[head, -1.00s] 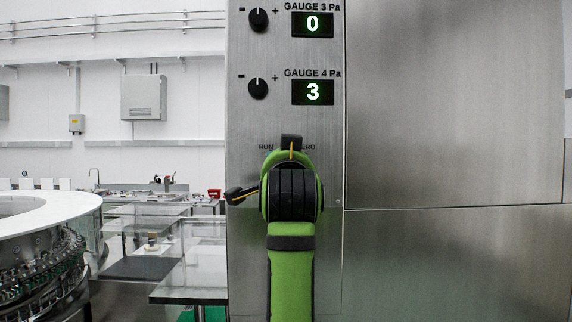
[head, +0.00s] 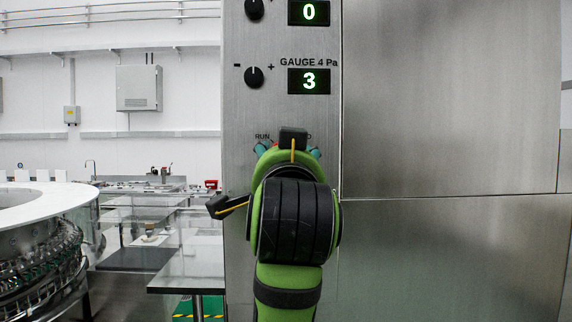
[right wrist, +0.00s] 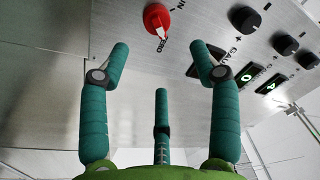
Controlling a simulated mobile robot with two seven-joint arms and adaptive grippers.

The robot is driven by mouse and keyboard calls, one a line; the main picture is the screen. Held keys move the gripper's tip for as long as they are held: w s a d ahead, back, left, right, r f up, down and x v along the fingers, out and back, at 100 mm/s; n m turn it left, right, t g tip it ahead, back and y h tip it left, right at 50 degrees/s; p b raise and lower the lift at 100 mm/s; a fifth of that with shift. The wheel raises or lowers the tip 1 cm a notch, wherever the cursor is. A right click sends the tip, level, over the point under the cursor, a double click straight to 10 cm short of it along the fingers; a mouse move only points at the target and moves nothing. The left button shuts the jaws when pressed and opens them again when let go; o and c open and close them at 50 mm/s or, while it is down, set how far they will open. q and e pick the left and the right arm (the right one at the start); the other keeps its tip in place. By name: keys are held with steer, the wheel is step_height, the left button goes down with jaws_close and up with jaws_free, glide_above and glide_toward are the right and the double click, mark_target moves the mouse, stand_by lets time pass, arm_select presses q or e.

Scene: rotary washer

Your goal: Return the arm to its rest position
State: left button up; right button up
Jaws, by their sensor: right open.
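My right arm rises from the bottom of the head view in front of a metal control panel (head: 235,230). Its gripper (head: 288,150) is mostly hidden behind the green and black wrist, with teal finger parts showing on both sides. In the right wrist view the gripper (right wrist: 160,75) is open, its teal fingers spread and empty. A red rotary knob (right wrist: 156,18) on the panel lies beyond the fingertips, apart from them. The arm largely covers this knob in the head view. My left gripper is not in view.
Above the arm are a black gauge knob (head: 253,76) and a green-lit GAUGE 4 display (head: 309,81) reading 3. A large blank metal panel (head: 450,100) is to the right. A round white-topped machine (head: 40,203) and a glass-topped table (head: 185,278) are at left.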

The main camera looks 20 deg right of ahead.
steer(key=shift+v, duration=0.9)
